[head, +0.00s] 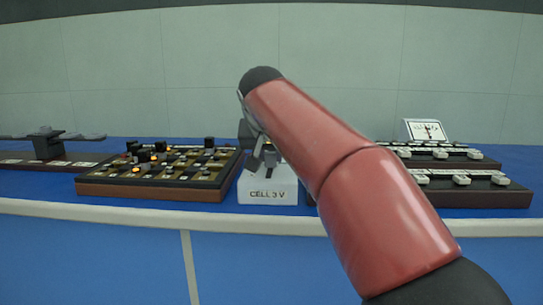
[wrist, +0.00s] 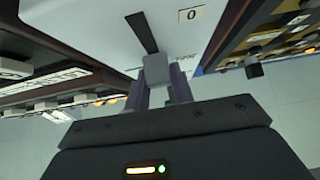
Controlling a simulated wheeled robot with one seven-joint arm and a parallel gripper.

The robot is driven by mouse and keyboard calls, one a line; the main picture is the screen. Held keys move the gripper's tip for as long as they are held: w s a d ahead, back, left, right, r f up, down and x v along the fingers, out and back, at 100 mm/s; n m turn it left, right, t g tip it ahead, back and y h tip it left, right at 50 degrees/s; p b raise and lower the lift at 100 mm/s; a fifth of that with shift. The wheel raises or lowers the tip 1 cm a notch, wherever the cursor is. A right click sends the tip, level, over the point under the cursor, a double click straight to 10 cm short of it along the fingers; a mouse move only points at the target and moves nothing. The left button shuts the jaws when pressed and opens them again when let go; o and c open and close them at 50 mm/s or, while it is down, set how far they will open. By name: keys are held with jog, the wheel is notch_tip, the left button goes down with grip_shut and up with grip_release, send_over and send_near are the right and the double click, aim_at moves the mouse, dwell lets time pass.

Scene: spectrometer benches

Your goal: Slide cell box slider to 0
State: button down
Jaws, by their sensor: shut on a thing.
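The cell box (head: 268,190) is a white box marked "CELL 3 V" at the front of the bench in the head view. In the wrist view its white top (wrist: 190,40) shows a dark slot and a "0" label beside the slot. The slider knob (wrist: 156,68) is a grey block at the near end of the visible slot. My gripper (wrist: 157,90) is shut on the knob, with one finger on each side. In the head view my gripper (head: 262,155) is above the box, partly hidden by my arm.
A board with several black knobs and lit lamps (head: 150,190) stands close left of the box. Boards with white switches (head: 475,195) and a dial meter (head: 425,130) stand at the right. A dark balance-like device (head: 47,145) is at far left.

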aim_at(270, 171)
jog(key=s+b, duration=0.1)
jog(key=s, duration=0.4)
jog(key=shift+s+a, duration=0.1)
jog(key=shift+s, duration=0.1)
jog(key=c, duration=1.2)
grip_release()
jog(key=shift+s, duration=0.1)
jog(key=v, duration=0.8)
jog(key=shift+p, duration=0.4)
jog(key=shift+f, duration=0.1)
